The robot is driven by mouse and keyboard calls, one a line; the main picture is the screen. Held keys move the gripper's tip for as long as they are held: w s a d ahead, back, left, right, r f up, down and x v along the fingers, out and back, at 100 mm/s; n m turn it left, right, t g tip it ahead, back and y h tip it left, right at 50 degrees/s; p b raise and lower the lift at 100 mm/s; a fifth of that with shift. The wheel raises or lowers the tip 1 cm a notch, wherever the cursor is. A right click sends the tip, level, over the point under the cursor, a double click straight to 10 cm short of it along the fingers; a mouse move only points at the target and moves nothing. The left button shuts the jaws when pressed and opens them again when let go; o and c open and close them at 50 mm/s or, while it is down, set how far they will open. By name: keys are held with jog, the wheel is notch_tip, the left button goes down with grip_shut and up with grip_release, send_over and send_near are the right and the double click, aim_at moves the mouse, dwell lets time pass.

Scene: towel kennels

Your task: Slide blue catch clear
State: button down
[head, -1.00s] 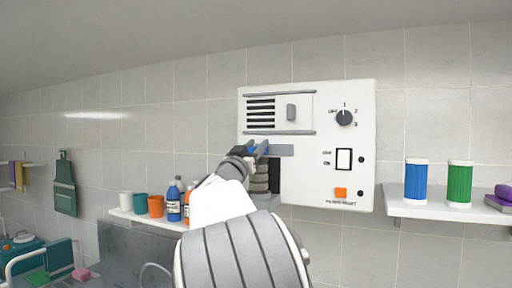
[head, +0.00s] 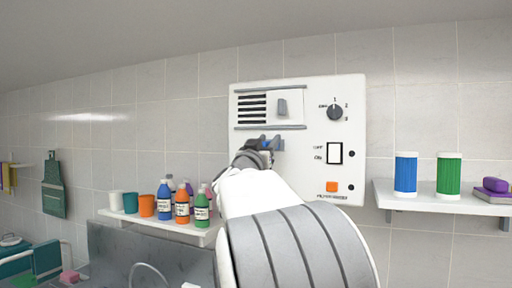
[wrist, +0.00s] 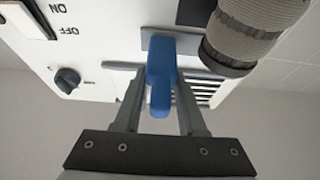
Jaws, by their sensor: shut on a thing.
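The blue catch (wrist: 160,75) is on the lower front of a white wall unit (head: 353,180), on a grey plate (wrist: 186,46). My gripper (wrist: 158,92) is shut on the blue catch, one finger on each side of it in the wrist view. In the head view my gripper (head: 262,146) is at the unit's lower left, and my arm hides most of the catch and the area below it. A ribbed grey hose (wrist: 250,30) ends beside the catch in the wrist view.
The unit also has a dial (head: 335,112), a rocker switch (head: 334,153), an orange button (head: 332,187) and a sliding vent cover (head: 282,107). A shelf of bottles and cups (head: 150,222) is at left. A shelf with blue (head: 405,175) and green (head: 448,177) canisters is at right.

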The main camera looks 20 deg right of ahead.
jog(key=shift+d+f, duration=0.1)
jog(key=shift+d, duration=0.05)
jog(key=c, duration=0.9)
grip_release()
jog(key=shift+o, duration=0.7)
jog(key=shift+s, duration=0.15)
jog(key=shift+s+a+f, duration=0.2)
jog(key=shift+s+a, duration=0.05)
jog(key=shift+a, duration=0.1)
jog(key=b+v, duration=0.4)
jog(key=v, duration=1.2)
jog(key=shift+b, duration=0.3)
jog(key=shift+s+a+f, duration=0.1)
